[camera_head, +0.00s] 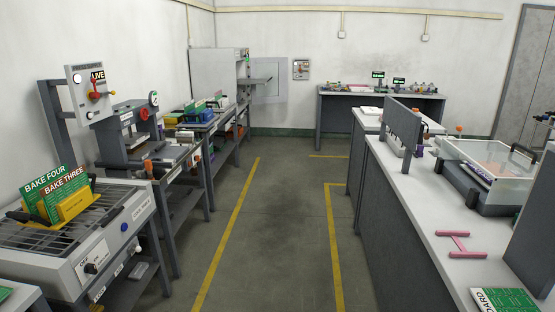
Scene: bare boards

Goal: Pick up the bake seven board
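No board that reads "bake seven" can be made out. A green board labelled BAKE FOUR (43,181) and one labelled BAKE THREE (66,186) stand upright in a yellow holder (77,205) at the left. The holder sits on the slatted top of a grey machine (85,245). Another green board (505,301) lies at the bottom right, cut by the frame edge; its lettering is only partly readable. Neither of my grippers is in view.
A dark aisle floor (275,215) with yellow lines runs clear between the benches. A press-like machine (130,135) stands on the left. The right bench (405,180) carries a pink H-shaped piece (460,244) and a clear-lidded box (490,165). A far table (380,97) stands at the back.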

